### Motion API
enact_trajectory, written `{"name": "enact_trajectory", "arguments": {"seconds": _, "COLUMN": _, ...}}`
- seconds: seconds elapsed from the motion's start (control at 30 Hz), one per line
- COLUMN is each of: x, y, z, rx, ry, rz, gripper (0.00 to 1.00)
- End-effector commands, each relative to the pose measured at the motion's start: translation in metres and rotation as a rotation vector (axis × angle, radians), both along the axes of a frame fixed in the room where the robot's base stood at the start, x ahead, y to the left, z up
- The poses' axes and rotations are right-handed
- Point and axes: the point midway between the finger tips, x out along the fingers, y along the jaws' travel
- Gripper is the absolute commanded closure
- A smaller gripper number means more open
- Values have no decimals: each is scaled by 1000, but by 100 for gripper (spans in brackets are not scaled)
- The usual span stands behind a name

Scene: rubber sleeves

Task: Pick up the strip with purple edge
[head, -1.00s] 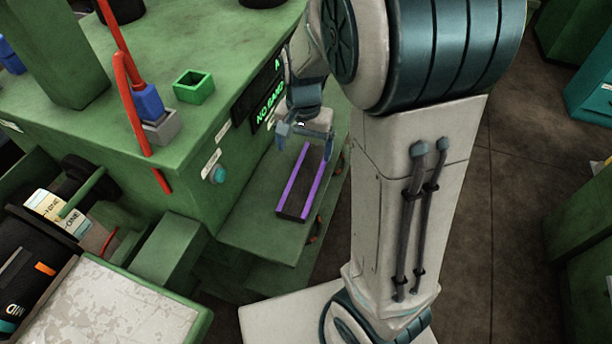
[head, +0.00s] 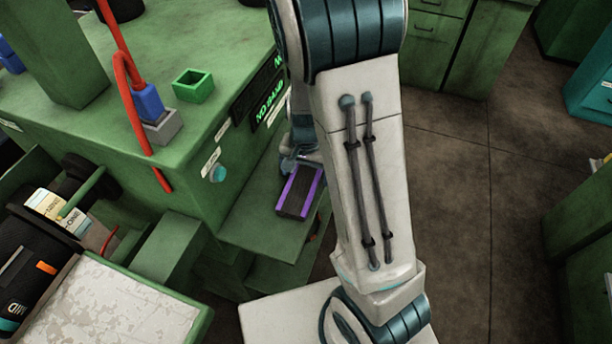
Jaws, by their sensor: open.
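The dark strip with purple edges (head: 297,194) lies on the green shelf (head: 247,222) at the front of the green machine, in the middle of the head view. Its far end is hidden behind my gripper. My gripper (head: 294,164) is at the strip's far end, low over the shelf. It is open. My arm covers much of it, and I cannot tell whether the fingers touch the strip.
A green machine top carries a small green open box (head: 193,85) and a blue plug in a grey block (head: 159,127) with a red cable. A teal button (head: 217,174) and a NO BAND display (head: 268,107) are on its front. Bare floor (head: 470,190) lies to the right.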

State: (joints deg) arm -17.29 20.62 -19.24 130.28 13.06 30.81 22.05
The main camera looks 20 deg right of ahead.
Motion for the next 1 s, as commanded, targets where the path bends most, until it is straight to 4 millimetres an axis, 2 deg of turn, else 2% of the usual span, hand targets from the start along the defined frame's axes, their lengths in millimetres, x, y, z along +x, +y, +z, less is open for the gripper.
{"name": "enact_trajectory", "arguments": {"seconds": 0.1, "x": 0, "y": 0, "z": 0, "rx": 0, "ry": 0, "rz": 0, "gripper": 14}}
{"name": "enact_trajectory", "arguments": {"seconds": 0.27, "x": 0, "y": 0, "z": 0, "rx": 0, "ry": 0, "rz": 1, "gripper": 58}}
{"name": "enact_trajectory", "arguments": {"seconds": 0.3, "x": 0, "y": 0, "z": 0, "rx": 0, "ry": 0, "rz": 1, "gripper": 60}}
{"name": "enact_trajectory", "arguments": {"seconds": 0.73, "x": 1, "y": 0, "z": 7, "rx": 0, "ry": -1, "rz": 2, "gripper": 60}}
{"name": "enact_trajectory", "arguments": {"seconds": 0.87, "x": 1, "y": 1, "z": 20, "rx": 1, "ry": -4, "rz": 2, "gripper": 60}}
{"name": "enact_trajectory", "arguments": {"seconds": 1.0, "x": 0, "y": 0, "z": 46, "rx": 1, "ry": -7, "rz": 3, "gripper": 60}}
